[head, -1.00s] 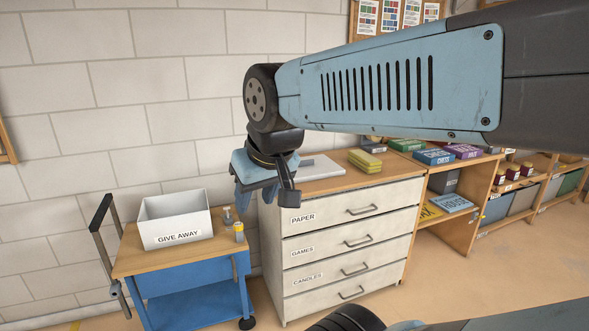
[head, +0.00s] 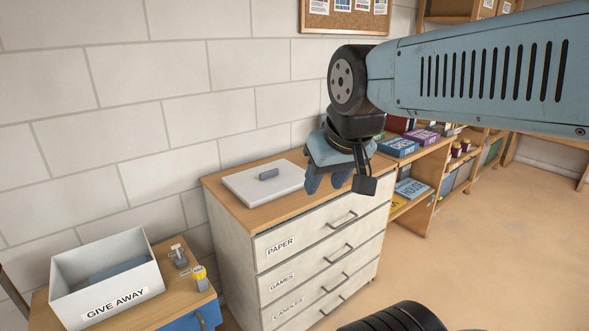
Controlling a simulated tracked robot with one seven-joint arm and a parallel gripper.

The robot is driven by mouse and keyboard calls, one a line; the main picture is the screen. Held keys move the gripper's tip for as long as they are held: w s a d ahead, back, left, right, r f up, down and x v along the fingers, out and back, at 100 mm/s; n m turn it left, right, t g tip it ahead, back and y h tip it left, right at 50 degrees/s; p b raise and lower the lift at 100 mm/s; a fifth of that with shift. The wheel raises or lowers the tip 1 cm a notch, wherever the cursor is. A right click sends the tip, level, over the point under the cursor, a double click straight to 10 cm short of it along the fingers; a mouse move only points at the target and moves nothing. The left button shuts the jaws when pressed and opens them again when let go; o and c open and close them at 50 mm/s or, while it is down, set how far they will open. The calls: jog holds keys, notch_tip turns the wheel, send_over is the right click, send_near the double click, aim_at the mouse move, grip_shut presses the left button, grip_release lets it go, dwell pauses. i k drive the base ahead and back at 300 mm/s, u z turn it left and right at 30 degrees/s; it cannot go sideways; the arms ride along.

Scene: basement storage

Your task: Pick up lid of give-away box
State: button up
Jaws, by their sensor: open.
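The white give-away box (head: 108,280), labelled GIVE AWAY, stands open on the cart at the lower left, with something blue-grey inside. My gripper (head: 340,183) is open and points down. In the picture it is to the right of the lid and apart from its handle. Nothing shows between its fingers.
The cabinet (head: 318,260) has drawers labelled PAPER, GAMES and CANDLES. A small metal item (head: 179,257) and a yellow-capped container (head: 201,278) stand beside the box on the cart (head: 190,318). Game boxes (head: 398,147) lie on shelving at the right. Floor at the right is clear.

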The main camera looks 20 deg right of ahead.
aim_at(256, 187)
jog(key=z, duration=0.25)
jog(key=i, duration=1)
jog(key=u, duration=0.2)
